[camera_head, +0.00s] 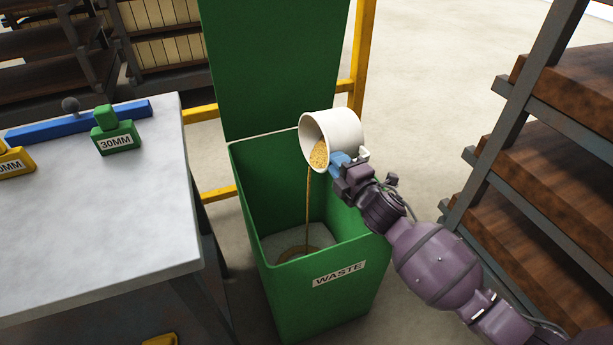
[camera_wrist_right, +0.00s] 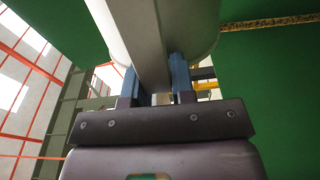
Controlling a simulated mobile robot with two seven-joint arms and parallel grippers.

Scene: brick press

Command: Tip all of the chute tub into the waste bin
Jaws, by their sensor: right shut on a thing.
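The white chute tub (camera_head: 345,127) is tilted far over above the waste bin, its mouth facing down and left. Some tan grainy material (camera_head: 319,154) shows inside its mouth. A thin stream (camera_head: 308,210) of it falls into the green waste bin (camera_head: 333,283), which is open with its lid up. A small brown heap (camera_head: 297,253) lies on the bin's pale bottom. My right gripper (camera_head: 345,165) is shut on the tub at its lower right side. In the right wrist view, the blue fingertips (camera_wrist_right: 157,75) meet a grey bar in front of the white tub (camera_wrist_right: 203,30). My left gripper is not in view.
A pale table (camera_head: 90,220) stands at left with a green 30MM block (camera_head: 116,138), a yellow block (camera_head: 14,163) and a blue bar (camera_head: 75,122). A rack with brown boards (camera_head: 560,165) stands close on the right. A yellow frame (camera_head: 362,55) rises behind the bin.

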